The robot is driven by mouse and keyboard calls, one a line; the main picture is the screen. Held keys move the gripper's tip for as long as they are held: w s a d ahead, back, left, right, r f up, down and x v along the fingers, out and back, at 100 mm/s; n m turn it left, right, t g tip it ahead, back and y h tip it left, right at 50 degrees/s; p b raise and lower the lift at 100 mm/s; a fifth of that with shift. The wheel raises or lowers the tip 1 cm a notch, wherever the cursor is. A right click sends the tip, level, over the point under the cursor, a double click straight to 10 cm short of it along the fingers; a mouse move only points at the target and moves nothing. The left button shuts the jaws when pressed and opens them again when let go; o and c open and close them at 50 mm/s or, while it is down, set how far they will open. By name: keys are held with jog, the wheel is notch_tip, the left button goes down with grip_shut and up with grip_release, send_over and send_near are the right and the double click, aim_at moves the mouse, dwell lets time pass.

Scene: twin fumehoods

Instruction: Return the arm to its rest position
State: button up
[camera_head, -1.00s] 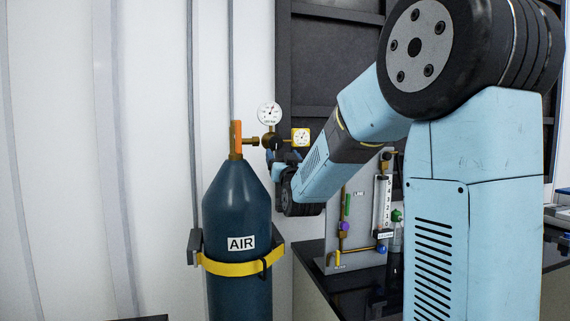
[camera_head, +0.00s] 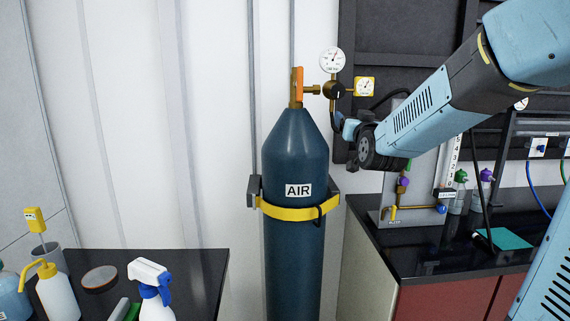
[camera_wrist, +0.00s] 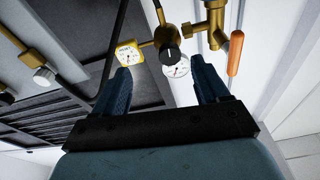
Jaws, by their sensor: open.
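My blue arm (camera_head: 435,105) reaches in from the upper right of the head view. My gripper (camera_head: 340,124) is at its end, just below the gas regulator and beside the shoulder of the dark blue AIR cylinder (camera_head: 295,155). In the wrist view my gripper (camera_wrist: 162,76) is open, its two blue fingers apart with nothing held between them. The regulator's black knob (camera_wrist: 170,56) and white gauge (camera_wrist: 176,67) show beyond and between the fingertips. The yellow square gauge (camera_wrist: 128,54) appears close to the left fingertip; whether they touch I cannot tell.
A yellow strap (camera_head: 290,211) holds the upright cylinder at the wall. A dark bench (camera_head: 470,250) with a flowmeter panel and bottles stands right. Another dark bench (camera_head: 205,275) at lower left carries a spray bottle (camera_head: 152,285) and a wash bottle (camera_head: 57,292). An orange handle (camera_wrist: 235,53) tops the cylinder.

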jog(key=s+f+g, duration=0.4)
jog(key=s, duration=0.7)
jog(key=s+f+g, duration=0.5)
jog(key=s, duration=0.6)
jog(key=s+f+n+g, duration=0.1)
jog(key=s+f+g, duration=0.4)
jog(key=s, duration=0.6)
jog(key=shift+s+d, duration=0.1)
dwell(3.7)
